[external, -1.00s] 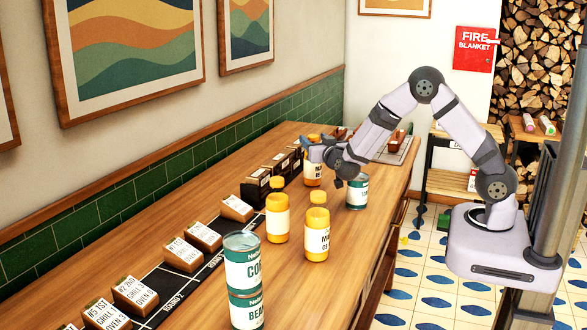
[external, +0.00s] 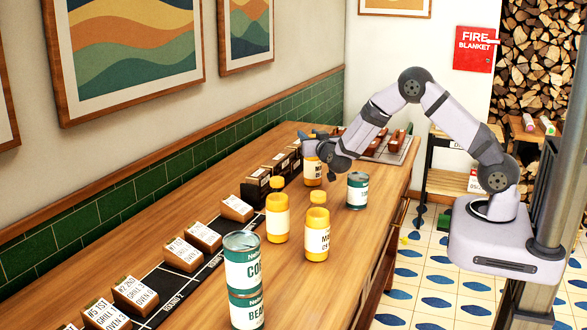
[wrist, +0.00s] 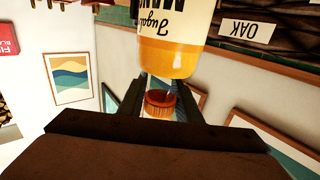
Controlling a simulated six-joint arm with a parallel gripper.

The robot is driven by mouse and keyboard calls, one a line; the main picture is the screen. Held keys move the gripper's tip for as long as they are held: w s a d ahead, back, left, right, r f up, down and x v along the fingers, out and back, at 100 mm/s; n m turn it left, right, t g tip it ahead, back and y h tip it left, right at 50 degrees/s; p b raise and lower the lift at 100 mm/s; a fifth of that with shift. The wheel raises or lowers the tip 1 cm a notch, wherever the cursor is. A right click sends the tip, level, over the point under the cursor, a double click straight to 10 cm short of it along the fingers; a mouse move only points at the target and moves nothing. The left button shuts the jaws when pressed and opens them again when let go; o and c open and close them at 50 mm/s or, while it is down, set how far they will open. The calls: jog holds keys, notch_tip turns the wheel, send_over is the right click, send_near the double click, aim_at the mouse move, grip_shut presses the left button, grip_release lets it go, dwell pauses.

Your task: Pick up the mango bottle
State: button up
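In the wrist view my gripper's two dark fingers (wrist: 165,97) stand apart, one on each side of the bottle's orange-brown cap (wrist: 160,104). They look open; I cannot tell whether either touches it.
Two other yellow-capped bottles, one left (external: 277,212) and one nearer (external: 316,230), stand on the wooden counter (external: 190,300). A green can (external: 357,190) is close on the right. Stacked cans (external: 243,270) stand in front. Wooden label blocks (external: 237,208) line the wall side.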

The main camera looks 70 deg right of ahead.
grip_shut()
jog(key=shift+r, duration=0.15)
